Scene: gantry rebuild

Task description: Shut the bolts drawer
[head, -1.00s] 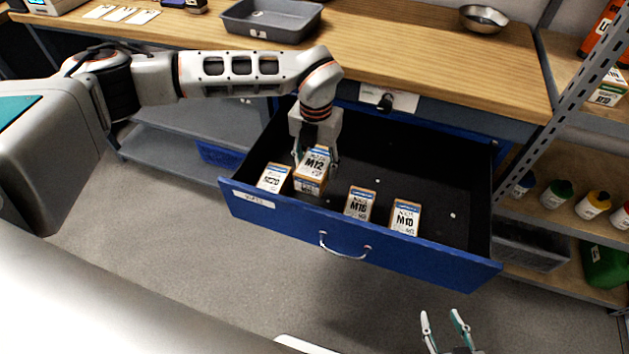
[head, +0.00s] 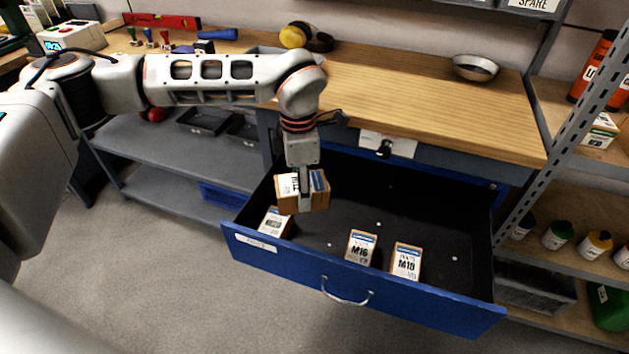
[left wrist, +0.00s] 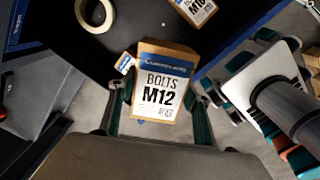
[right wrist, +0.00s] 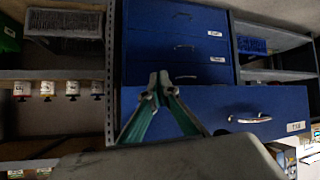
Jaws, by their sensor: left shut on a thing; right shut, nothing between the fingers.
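The bolts drawer (head: 365,292) is a blue drawer with a black inside, pulled well out under the wooden bench. Its curved metal handle (head: 345,297) is on the front. My left gripper (head: 304,193) is shut on the M12 bolts box (head: 316,199), a brown carton with a white and blue label, above the drawer's left part. The left wrist view shows the M12 box (left wrist: 160,90) between the fingers. My right gripper (right wrist: 163,82) is shut and empty. In the right wrist view an open blue drawer front (right wrist: 235,108) shows beyond its fingertips.
Other cartons stand in the drawer along its front: one at left (head: 274,222), M16 (head: 361,247) and another (head: 405,261). A metal bowl (head: 476,68) and ear defenders (head: 305,37) are on the bench. A shelf post (head: 560,140) rises at right.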

